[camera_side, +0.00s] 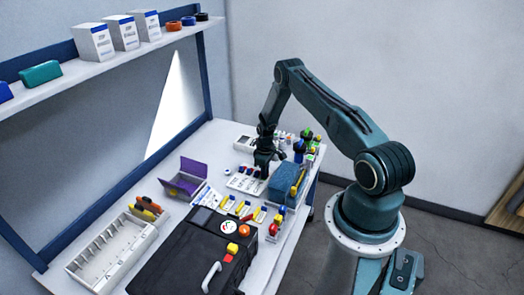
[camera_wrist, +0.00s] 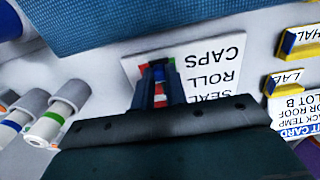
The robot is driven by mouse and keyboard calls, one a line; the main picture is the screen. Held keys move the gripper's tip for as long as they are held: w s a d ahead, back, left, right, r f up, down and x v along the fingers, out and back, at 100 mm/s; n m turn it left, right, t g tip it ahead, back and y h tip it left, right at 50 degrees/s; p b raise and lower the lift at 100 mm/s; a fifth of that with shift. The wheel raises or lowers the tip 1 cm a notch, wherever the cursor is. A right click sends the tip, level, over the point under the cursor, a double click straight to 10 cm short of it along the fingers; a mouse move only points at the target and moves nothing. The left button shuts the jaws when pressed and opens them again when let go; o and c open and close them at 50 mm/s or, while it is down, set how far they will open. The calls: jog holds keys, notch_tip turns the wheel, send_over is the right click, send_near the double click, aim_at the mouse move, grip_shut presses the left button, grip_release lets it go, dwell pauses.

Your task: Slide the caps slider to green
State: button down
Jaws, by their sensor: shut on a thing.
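The slider panel (camera_wrist: 205,75) is a white plate with the words CAPS, ROLL and SEAL, seen upside down in the wrist view. It also shows in the side view (camera_side: 243,181), flat on the bench. My gripper (camera_wrist: 160,72) is over the CAPS end of the plate, its narrow fingers shut on the caps slider. The slider's knob is mostly hidden between the fingers. Red shows left of the fingertips and green right of them, so I cannot tell the slider's exact position. In the side view my gripper (camera_side: 263,170) points down at the panel.
A blue textured block (camera_side: 287,182) stands close beside the panel. Grey tubes with blue and green bands (camera_wrist: 45,125) are at the wrist view's left. Yellow-clipped labels (camera_wrist: 290,82) lie right. A black case (camera_side: 190,255) and white rack (camera_side: 110,252) fill the bench front.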

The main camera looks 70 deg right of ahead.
jog(key=shift+d, duration=1.15)
jog(key=c, duration=1.4)
grip_release()
jog(key=shift+r, duration=0.15)
notch_tip(320, 180, up, 14)
jog(key=shift+f, duration=0.25)
